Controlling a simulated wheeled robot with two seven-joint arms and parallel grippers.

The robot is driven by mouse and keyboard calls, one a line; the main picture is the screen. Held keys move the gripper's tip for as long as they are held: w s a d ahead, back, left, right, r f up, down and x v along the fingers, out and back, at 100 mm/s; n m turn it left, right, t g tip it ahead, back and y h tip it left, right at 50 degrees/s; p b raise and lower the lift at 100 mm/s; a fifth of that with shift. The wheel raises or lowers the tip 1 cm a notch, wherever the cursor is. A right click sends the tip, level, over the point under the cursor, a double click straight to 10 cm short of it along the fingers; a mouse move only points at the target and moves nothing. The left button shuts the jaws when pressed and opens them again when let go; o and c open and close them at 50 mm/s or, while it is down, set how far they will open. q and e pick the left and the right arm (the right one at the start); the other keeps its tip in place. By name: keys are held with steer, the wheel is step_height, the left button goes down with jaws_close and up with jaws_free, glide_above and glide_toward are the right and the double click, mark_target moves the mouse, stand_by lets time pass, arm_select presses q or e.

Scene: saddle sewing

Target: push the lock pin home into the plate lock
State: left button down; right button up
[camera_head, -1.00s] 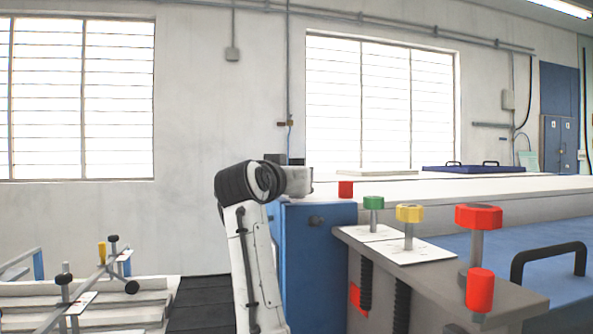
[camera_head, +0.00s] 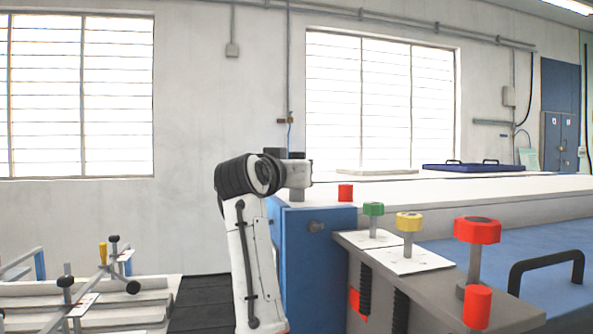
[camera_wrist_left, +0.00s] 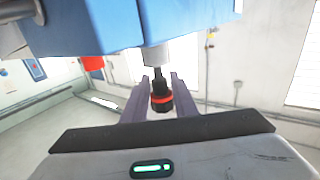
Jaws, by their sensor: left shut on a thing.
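The lock pin (camera_wrist_left: 161,100), black with a red band, sits between the two fingers of my left gripper (camera_wrist_left: 160,90) in the left wrist view. The gripper is shut on it. The pin's thin dark shank points up at a pale grey cylinder on the blue housing (camera_wrist_left: 100,25), which looks like the plate lock (camera_wrist_left: 156,55). The shank's end meets the cylinder's face; how deep it goes in cannot be told. In the head view my left arm reaches to the corner of the blue cabinet (camera_head: 303,265); its fingers and the pin are hidden there. My right gripper is not in view.
Red (camera_head: 477,230), yellow (camera_head: 409,221) and green (camera_head: 373,208) knobs stand on a grey bracket (camera_head: 440,282) right of the cabinet. A black handle (camera_head: 547,257) is on the blue surface. A low rack with clamps (camera_head: 90,310) stands at the left.

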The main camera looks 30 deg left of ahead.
arm_select(q)
steer(key=shift+r+p, duration=0.95)
steer(key=shift+r, duration=0.15)
steer(key=shift+r, duration=0.1)
step_height(320, 180, up, 4)
steer(key=p, duration=0.4)
